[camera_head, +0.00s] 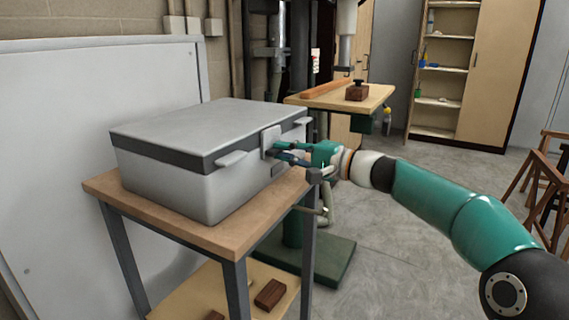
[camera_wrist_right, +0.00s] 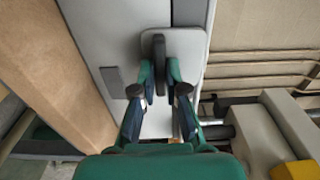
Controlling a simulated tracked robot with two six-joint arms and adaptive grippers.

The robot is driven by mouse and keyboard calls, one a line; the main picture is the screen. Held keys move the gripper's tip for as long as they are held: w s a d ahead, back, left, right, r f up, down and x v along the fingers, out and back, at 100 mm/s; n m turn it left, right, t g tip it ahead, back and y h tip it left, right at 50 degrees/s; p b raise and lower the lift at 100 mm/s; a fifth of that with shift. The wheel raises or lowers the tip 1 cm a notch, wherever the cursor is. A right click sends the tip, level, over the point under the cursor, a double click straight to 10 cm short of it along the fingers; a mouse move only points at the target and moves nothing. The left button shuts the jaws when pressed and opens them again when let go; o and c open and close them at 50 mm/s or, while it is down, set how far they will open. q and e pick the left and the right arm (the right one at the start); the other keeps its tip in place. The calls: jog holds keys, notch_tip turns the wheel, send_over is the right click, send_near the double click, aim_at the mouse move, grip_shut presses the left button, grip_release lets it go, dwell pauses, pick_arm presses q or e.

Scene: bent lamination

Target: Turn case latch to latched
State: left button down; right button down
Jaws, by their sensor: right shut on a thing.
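A grey case (camera_head: 200,160) with a dark band around its lid seam sits closed on a small wooden-topped table (camera_head: 150,222). The case latch is a dark upright lever (camera_wrist_right: 159,46) on a light grey plate (camera_wrist_right: 185,42) on the case's side; the plate (camera_head: 267,138) also shows in the head view. My right gripper (camera_head: 277,150) is at the plate. In the right wrist view its fingertips (camera_wrist_right: 160,84) are shut on the lower part of the lever, one on each side. The fingers partly hide the lever in the head view. My left gripper is not in view.
A wooden workbench (camera_head: 375,97) with a dark brown block (camera_head: 357,91) stands behind the case. A white panel (camera_head: 60,150) is on the left. Wooden blocks lie on the table's lower shelf. The floor at right is mostly clear, with a sawhorse (camera_head: 545,170) at the edge.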

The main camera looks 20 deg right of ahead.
jog(key=shift+a+f+n, duration=0.1)
jog(key=shift+f+n, duration=0.2)
jog(key=c, duration=1.2)
grip_release()
jog(key=shift+r, duration=0.15)
jog(key=v, duration=1.2)
